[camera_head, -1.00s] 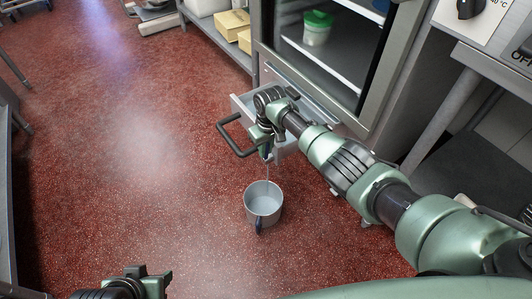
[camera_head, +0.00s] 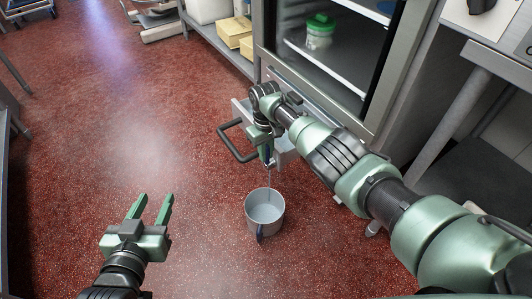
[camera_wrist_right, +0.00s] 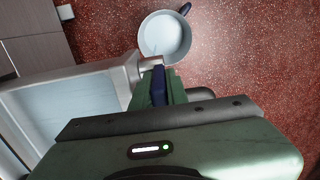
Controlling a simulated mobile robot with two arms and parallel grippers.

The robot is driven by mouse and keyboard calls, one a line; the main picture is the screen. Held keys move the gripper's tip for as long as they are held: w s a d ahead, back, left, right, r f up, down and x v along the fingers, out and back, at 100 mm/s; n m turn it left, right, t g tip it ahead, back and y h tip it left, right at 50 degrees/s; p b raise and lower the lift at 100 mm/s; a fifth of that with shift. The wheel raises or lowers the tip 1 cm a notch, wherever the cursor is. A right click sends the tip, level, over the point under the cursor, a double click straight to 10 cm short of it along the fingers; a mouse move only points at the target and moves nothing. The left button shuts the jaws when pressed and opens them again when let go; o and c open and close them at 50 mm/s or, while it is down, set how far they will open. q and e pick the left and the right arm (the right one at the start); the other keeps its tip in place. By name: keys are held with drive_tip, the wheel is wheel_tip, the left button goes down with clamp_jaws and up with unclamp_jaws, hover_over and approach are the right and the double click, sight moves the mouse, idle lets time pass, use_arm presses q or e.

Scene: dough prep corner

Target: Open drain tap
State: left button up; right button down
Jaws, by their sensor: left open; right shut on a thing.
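The drain tap shows in the right wrist view as a short metal spout (camera_wrist_right: 151,62) with a blue lever (camera_wrist_right: 158,86), at the corner of a pale tray (camera_wrist_right: 68,105). My right gripper (camera_head: 267,153) is shut on the blue lever; its fingers partly hide it. A thin stream hangs below the tap into a white pot with a blue handle (camera_head: 264,213) on the floor. The pot shows in the wrist view too (camera_wrist_right: 164,36). My left gripper (camera_head: 151,206) is open and empty, left of the pot and apart from it.
The tray stands out below a glass-fronted cabinet (camera_head: 385,95). A black bar handle (camera_head: 232,148) sticks out at its left. A low shelf with yellow boxes (camera_head: 233,32) is at the back. The red floor (camera_head: 110,120) on the left is clear.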

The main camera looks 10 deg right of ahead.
drive_tip(key=c, duration=1.4)
unclamp_jaws()
